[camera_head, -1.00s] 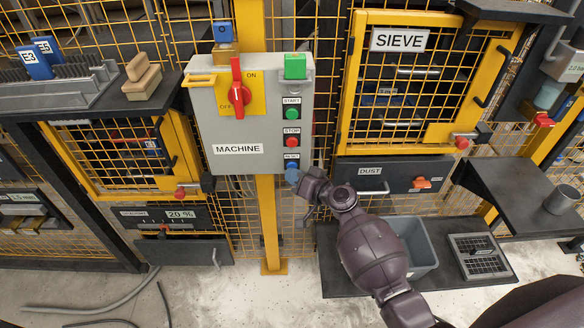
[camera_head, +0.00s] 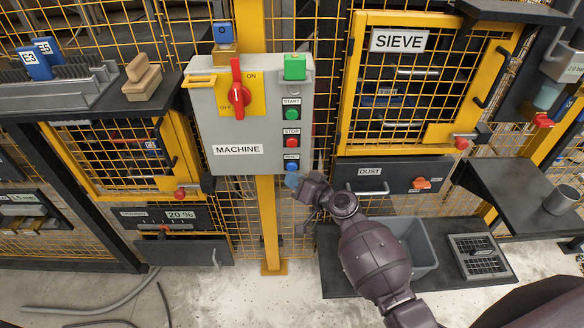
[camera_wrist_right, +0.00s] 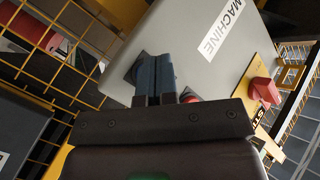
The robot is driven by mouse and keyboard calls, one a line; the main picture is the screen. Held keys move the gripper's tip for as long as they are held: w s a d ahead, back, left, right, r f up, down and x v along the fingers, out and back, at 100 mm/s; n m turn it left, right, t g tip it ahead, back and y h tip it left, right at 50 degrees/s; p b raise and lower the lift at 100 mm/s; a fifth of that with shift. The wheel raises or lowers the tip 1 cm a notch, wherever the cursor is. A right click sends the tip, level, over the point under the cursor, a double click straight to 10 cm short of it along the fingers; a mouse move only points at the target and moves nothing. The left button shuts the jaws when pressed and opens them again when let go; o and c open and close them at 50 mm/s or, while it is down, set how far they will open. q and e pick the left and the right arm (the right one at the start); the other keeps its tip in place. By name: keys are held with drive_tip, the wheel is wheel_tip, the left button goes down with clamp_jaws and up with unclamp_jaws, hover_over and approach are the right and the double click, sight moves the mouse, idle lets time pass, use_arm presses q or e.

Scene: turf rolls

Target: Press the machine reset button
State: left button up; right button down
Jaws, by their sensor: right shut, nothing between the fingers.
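The grey machine box (camera_head: 215,135) hangs on a yellow post. Its blue reset button (camera_head: 292,166) sits at the lower right, under the RESET label and below the red stop button (camera_head: 292,142) and green start button (camera_head: 292,115). My right gripper (camera_head: 291,181) is shut and empty, with its bluish fingertips just below the reset button, near the box's lower edge. I cannot tell whether they touch the box. In the right wrist view the shut fingers (camera_wrist_right: 154,76) point at the grey box; the reset button is not visible there. My left gripper is not in view.
A red rotary switch (camera_head: 238,88) and a green block (camera_head: 295,67) are higher on the box. To the right are the sieve door (camera_head: 440,135) and the dust drawer (camera_head: 395,175). A grey bin (camera_head: 415,245) stands below, beside my right arm.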

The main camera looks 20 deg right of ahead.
drive_tip(key=s, duration=0.2)
drive_tip(key=s+a, duration=0.1)
drive_tip(key=s, duration=0.1)
drive_tip(key=shift+s+a+p, duration=0.2)
drive_tip(key=shift+s+p, duration=0.15)
drive_tip(key=shift+s, duration=0.05)
idle(1.0)
drive_tip(key=s+d+f+n+g+h, duration=0.1)
drive_tip(key=s+d+f+h, duration=0.1)
drive_tip(key=s, duration=0.6)
drive_tip(key=s+d+f+g+h, duration=0.1)
drive_tip(key=s+d+f+h, duration=0.2)
drive_tip(key=s, duration=0.5)
drive_tip(key=s+d+f+n+g+h, duration=0.1)
drive_tip(key=s+d+f+h, duration=0.2)
drive_tip(key=s+d, duration=0.3)
drive_tip(key=s+f, duration=0.1)
drive_tip(key=s, duration=0.2)
drive_tip(key=shift+f+n, duration=0.3)
